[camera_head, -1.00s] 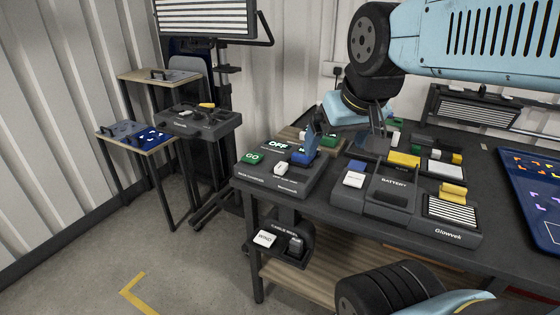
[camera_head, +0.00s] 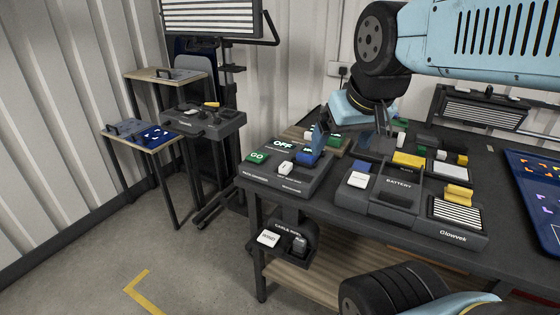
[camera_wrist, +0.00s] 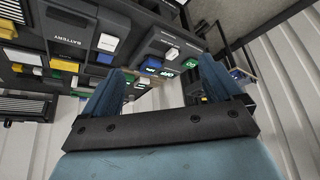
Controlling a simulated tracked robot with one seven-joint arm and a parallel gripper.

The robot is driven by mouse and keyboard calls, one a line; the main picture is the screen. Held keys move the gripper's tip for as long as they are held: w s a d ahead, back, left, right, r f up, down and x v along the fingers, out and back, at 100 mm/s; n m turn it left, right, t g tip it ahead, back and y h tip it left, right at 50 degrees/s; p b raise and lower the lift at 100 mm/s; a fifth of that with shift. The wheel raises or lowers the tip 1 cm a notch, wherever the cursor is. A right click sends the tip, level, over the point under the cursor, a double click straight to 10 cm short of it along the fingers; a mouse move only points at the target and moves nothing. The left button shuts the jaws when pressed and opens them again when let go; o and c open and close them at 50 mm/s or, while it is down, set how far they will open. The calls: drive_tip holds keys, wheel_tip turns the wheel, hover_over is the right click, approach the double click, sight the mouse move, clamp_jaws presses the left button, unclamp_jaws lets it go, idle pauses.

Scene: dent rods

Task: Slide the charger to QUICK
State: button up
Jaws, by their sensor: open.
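The dark charger box (camera_head: 262,180) sits at the left end of the bench. It carries a green GO button (camera_head: 257,157), a lit OFF display (camera_head: 283,145), a white control (camera_head: 285,167) and a blue block (camera_head: 308,157) near its right side. I cannot read QUICK anywhere. My gripper (camera_head: 350,132) is open and empty, pointing down at the box's right side. One finger stands close to the blue block in the head view; contact cannot be told. In the wrist view, the gripper (camera_wrist: 163,72) has its spread fingers with the blue block (camera_wrist: 152,64) and lit green labels between or beyond them.
A battery unit (camera_head: 392,200) with a white button and yellow pieces stands right of the charger. A cable reel box (camera_head: 283,243) hangs below the bench edge. A blue board (camera_head: 530,195) lies at the far right. Side stands (camera_head: 145,140) are at the left, with open floor before them.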

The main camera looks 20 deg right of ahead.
drive_tip(key=shift+w+r, duration=0.15)
drive_tip(key=shift+w, duration=0.2)
drive_tip(key=shift+c, duration=0.7)
drive_tip(key=w, duration=0.2)
drive_tip(key=w+m+g, duration=0.1)
drive_tip(key=w, duration=0.1)
drive_tip(key=w+m, duration=0.1)
drive_tip(key=w, duration=0.1)
drive_tip(key=shift+w+a+r, duration=0.15)
drive_tip(key=shift+w+r, duration=0.1)
drive_tip(key=shift+w, duration=0.05)
drive_tip(key=c, duration=0.4)
drive_tip(key=m+g, duration=0.5)
drive_tip(key=m, duration=0.2)
hover_over(286, 164)
wheel_tip(286, 164, down, 11)
drive_tip(key=shift+c, duration=0.2)
wheel_tip(286, 164, down, 14)
drive_tip(key=shift+s+a+r, duration=0.1)
drive_tip(key=shift+s+a, duration=0.05)
drive_tip(key=shift+c, duration=0.2)
clamp_jaws()
